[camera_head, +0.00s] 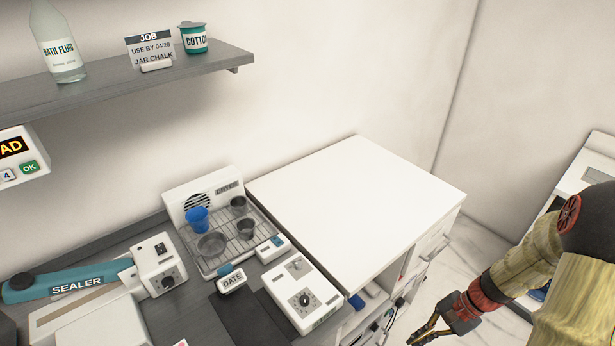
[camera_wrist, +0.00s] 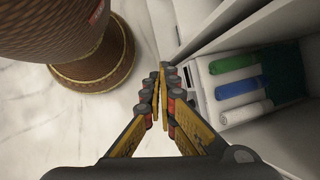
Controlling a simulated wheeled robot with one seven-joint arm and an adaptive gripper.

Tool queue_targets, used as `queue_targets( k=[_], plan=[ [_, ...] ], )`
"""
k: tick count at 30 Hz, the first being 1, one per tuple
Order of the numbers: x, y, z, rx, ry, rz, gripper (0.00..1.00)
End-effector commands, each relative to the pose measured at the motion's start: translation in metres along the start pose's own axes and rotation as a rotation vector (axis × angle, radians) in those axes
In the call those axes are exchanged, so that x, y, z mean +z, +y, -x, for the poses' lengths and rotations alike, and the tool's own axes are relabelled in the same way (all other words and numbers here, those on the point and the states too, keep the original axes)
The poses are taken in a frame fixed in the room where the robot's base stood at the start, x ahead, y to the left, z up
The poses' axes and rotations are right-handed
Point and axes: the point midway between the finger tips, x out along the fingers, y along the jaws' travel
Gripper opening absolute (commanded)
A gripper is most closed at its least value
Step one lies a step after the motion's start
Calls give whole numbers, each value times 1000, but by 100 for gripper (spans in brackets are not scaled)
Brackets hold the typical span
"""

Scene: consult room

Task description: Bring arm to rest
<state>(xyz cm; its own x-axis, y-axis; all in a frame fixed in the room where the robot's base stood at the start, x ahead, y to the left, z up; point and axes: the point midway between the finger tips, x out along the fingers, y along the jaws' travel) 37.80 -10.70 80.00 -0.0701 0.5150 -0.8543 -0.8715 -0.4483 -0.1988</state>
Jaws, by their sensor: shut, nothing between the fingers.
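My gripper (camera_head: 428,333) is at the lower right in the head view, low beside the front of the white cabinet (camera_head: 360,210). My arm comes in from the right edge, bent downward. In the wrist view my gripper (camera_wrist: 162,72) points down past the cabinet, its fingers together with nothing between them. It appears apart from the furniture around it.
In the wrist view a brown woven round object (camera_wrist: 60,30) stands left, and an open drawer or shelf with green, blue and white rolls (camera_wrist: 238,85) lies right. In the head view a dryer (camera_head: 205,190), sealer (camera_head: 75,282) and DATE stamp (camera_head: 231,281) crowd the counter. The cabinet top is bare.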

Motion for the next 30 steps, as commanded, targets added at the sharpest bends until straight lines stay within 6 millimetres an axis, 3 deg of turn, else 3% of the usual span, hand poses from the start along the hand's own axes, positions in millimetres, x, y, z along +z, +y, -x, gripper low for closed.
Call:
queue_targets(
  k=[3, 12, 23, 30],
  plan=[
    [31, -4, 32, 71, 70, 153, 0],
    [99, -5, 97, 228, 260, 491, 0],
    [176, -10, 160, 318, 538, 833, 0],
    [232, -25, 192, 254, 718, 1010, 0]
  ],
)
